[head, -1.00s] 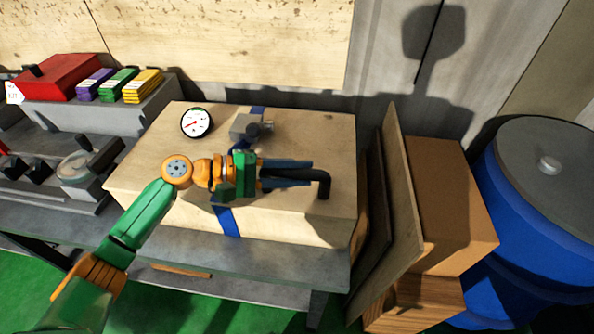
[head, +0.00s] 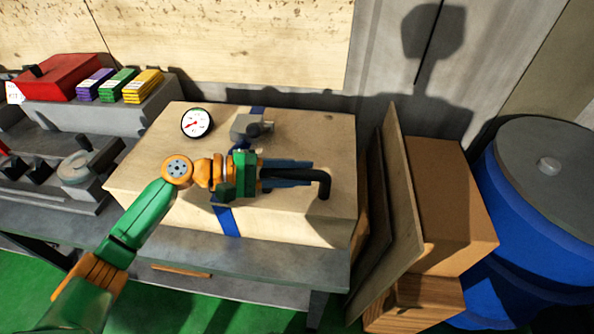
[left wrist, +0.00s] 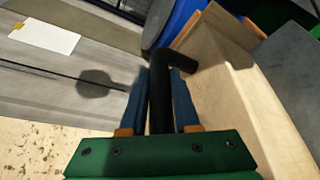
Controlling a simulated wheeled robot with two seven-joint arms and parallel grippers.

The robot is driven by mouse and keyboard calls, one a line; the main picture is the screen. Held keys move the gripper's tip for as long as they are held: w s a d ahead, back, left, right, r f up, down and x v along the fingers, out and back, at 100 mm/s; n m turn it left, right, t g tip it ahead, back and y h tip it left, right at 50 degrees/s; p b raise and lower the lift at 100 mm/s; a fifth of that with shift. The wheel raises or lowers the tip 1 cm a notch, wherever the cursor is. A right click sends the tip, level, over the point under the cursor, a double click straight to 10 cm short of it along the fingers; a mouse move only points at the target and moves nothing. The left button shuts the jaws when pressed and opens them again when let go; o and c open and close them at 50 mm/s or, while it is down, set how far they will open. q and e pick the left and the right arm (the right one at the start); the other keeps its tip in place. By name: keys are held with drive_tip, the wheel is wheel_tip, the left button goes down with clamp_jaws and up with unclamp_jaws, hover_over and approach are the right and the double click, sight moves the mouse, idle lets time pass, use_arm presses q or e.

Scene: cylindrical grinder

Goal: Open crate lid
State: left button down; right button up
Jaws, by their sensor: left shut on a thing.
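The pale wooden crate (head: 290,222) sits on the grey bench, its flat top in place like a shut lid. A blue strap (head: 228,222) runs over it, with a grey metal fitting (head: 243,125) on top. My left gripper (head: 308,172), green with blue fingers, reaches over the crate top from the left. It is shut on a black bent handle (head: 324,188), whose end curves down beyond the fingertips. In the left wrist view the handle (left wrist: 163,95) lies between the two blue fingers (left wrist: 160,72). The handle's base is hidden. My right gripper is not in view.
A round dial gauge (head: 196,123) is on the crate top. A red box (head: 60,76) and coloured packs (head: 120,84) stand at left. Leaning boards (head: 400,190), a cardboard box (head: 450,200) and a blue drum (head: 525,230) crowd the right side.

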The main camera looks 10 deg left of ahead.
use_arm(q)
drive_tip(key=w+r+p, duration=0.3)
drive_tip(key=w+r, duration=0.1)
drive_tip(key=r, duration=0.4)
drive_tip(key=w+r+p, duration=0.3)
drive_tip(key=w+r, duration=0.2)
drive_tip(key=r, duration=0.3)
drive_tip(key=shift+w, duration=0.25)
